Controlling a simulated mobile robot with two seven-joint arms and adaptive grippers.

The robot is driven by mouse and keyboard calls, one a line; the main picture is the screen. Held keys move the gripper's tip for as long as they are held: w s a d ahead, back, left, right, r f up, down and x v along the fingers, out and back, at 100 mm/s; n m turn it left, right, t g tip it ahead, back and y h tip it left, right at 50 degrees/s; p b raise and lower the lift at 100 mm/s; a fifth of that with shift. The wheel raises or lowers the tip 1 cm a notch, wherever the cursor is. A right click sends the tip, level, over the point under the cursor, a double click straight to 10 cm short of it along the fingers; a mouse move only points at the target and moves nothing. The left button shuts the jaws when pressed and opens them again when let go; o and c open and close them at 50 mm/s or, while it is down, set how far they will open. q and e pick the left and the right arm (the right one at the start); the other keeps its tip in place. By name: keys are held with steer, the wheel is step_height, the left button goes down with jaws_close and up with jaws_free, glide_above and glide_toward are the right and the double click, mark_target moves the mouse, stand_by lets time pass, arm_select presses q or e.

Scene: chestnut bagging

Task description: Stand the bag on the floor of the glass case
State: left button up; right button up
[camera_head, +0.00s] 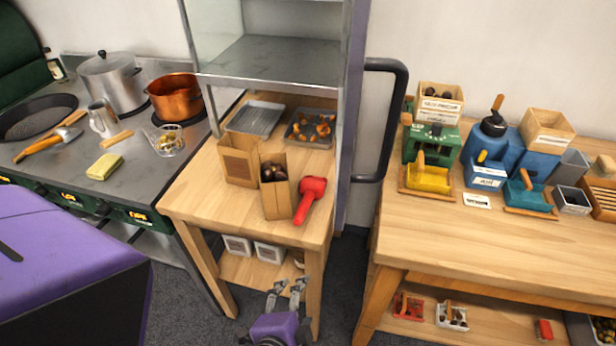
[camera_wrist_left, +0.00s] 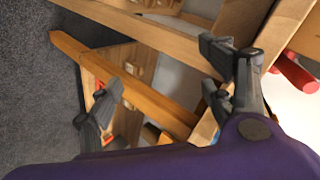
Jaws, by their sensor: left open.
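A brown paper bag (camera_head: 277,201) filled with dark chestnuts stands upright and open on the small wooden table. A second paper bag (camera_head: 238,162) stands close behind it to the left. The glass case (camera_head: 270,84) stands above the back of the table, with a bare grey floor and a metal front rim. My left gripper (camera_head: 288,288) is low in front of the table's front edge, below and apart from the bag. In the left wrist view its fingers (camera_wrist_left: 165,95) are spread, with nothing between them. My right gripper is not in view.
A red scoop (camera_head: 310,199) lies just right of the filled bag; two grey trays (camera_head: 255,118) lie behind. A dark bent handle (camera_head: 392,120) sticks out right of the case. The stove (camera_head: 60,165) with pots is left, another workbench (camera_head: 470,240) right.

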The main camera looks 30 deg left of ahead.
arm_select(q)
steer(key=w+r+m+t+y, duration=0.1)
steer(key=w+r+m, duration=0.3)
steer(key=r, duration=0.1)
steer(key=m+t+y, duration=0.2)
steer(key=m+y, duration=0.5)
steer(key=m, duration=0.7)
glide_toward(276, 191)
steer(key=w, duration=0.2)
steer(key=x, duration=0.2)
steer(key=p+x, duration=0.1)
steer(key=x, duration=0.2)
steer(key=shift+a+f, duration=0.15)
steer(key=shift+a, duration=0.3)
steer(key=shift+w+a+f, duration=0.1)
steer(key=shift+w+a, duration=0.25)
steer(key=shift+w, duration=0.05)
steer(key=p+x, duration=0.1)
steer(key=x, duration=0.3)
steer(key=shift+a, duration=0.3)
steer(key=shift+w+a, duration=0.2)
steer(key=shift+w, duration=0.15)
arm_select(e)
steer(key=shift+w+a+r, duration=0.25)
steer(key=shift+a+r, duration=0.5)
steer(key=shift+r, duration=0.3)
arm_select(q)
steer(key=shift+s, duration=0.1)
